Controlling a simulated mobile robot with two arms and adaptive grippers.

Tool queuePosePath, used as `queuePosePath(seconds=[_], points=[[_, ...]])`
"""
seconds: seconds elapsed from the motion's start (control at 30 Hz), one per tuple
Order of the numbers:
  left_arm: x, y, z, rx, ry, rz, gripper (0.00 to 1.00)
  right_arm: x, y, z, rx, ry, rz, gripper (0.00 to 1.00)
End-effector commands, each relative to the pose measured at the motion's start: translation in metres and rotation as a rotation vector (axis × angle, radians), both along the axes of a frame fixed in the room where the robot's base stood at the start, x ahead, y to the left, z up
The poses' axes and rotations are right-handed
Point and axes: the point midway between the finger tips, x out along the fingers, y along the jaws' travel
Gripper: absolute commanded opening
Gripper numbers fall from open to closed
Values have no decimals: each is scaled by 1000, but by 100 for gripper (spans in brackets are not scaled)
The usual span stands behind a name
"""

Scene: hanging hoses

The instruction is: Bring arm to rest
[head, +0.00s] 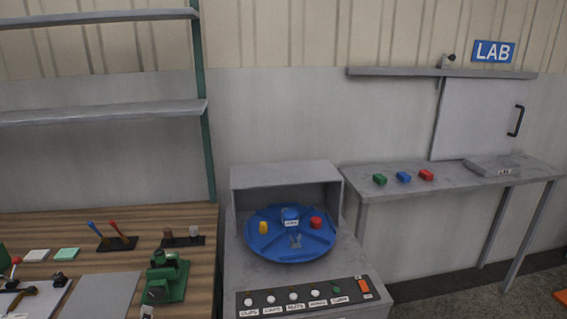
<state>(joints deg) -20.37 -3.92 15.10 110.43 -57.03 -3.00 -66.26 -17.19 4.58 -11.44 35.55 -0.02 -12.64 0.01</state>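Neither of my grippers shows in the head view, and no part of either arm can be made out. I cannot see whether they hold anything. The task names no other object.
A wooden bench (60,224) at left carries a green device (165,277) and small tools. A grey machine (285,175) in the middle holds a blue turntable (290,252) above a button panel (305,297). A grey side table (455,184) at right carries green, blue and red blocks.

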Motion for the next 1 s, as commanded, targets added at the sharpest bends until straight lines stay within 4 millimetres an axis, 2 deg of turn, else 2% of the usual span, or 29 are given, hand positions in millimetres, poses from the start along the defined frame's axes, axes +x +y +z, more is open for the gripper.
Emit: queuePosePath(seconds=[0.13,0.27,0.37,0.5,0.6,0.8,0.97,1.0], points=[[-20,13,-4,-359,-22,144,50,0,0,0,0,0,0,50],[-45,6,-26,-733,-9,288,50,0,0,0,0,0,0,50],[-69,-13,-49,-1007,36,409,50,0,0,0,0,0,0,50],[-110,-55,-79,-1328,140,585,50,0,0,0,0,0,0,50],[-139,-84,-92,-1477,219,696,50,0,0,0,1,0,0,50],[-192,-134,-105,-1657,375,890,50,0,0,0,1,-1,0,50],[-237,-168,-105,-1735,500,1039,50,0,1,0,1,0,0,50],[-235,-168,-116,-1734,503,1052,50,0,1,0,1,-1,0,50]])
